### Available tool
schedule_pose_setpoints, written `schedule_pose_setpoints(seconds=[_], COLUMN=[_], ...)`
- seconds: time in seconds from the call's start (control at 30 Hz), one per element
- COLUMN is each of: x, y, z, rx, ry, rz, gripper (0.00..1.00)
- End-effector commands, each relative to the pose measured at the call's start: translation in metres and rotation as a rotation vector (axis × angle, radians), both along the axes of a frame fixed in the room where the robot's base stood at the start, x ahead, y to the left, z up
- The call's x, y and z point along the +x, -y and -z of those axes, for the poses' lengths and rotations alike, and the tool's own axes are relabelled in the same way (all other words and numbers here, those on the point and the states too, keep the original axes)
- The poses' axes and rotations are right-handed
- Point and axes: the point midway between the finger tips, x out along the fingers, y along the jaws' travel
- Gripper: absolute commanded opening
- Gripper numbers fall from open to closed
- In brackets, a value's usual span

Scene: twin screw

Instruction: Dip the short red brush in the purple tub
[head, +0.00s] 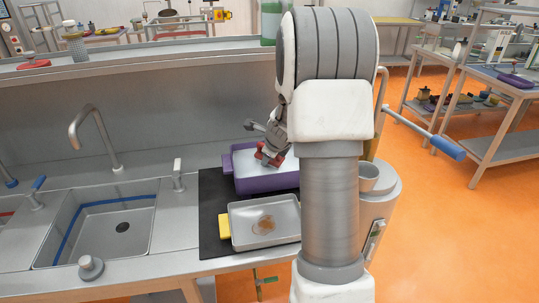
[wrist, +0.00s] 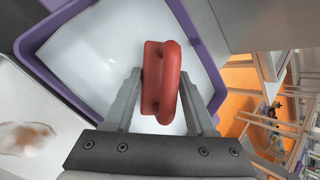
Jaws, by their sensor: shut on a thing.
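The short red brush (wrist: 162,82) is held between the two fingers of my gripper (wrist: 163,100), with its looped handle showing in the wrist view. Its bristles are hidden. The purple tub (head: 268,186) stands on a dark mat on the counter and has a pale white inside. In the wrist view the tub's purple rim (wrist: 193,28) surrounds the view of the brush from behind. In the head view my gripper (head: 270,157) is at the tub with the red brush (head: 262,155). I cannot tell whether the bristles touch what is inside.
A grey tray (head: 286,236) with a brown stain and a yellow block (head: 224,228) at its left end lies in front of the tub. A sink (head: 105,222) with a tall tap (head: 98,128) is to the left. A raised shelf (head: 150,58) runs behind the counter.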

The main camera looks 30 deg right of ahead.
Motion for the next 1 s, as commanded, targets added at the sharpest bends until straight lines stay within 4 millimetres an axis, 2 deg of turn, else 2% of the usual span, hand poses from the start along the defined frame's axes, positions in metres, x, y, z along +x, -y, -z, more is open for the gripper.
schedule_pose_setpoints(seconds=[0.1, 0.63, 1.0], x=[0.001, 0.001, 0.000], y=[0.000, 0.000, 0.000], z=[-0.017, -0.070, -0.073], rx=[-0.001, -0.001, 0.000], ry=[0.001, 0.001, 0.001], rz=[-0.001, -0.001, 0.000], gripper=[0.12, 0.12, 0.12])
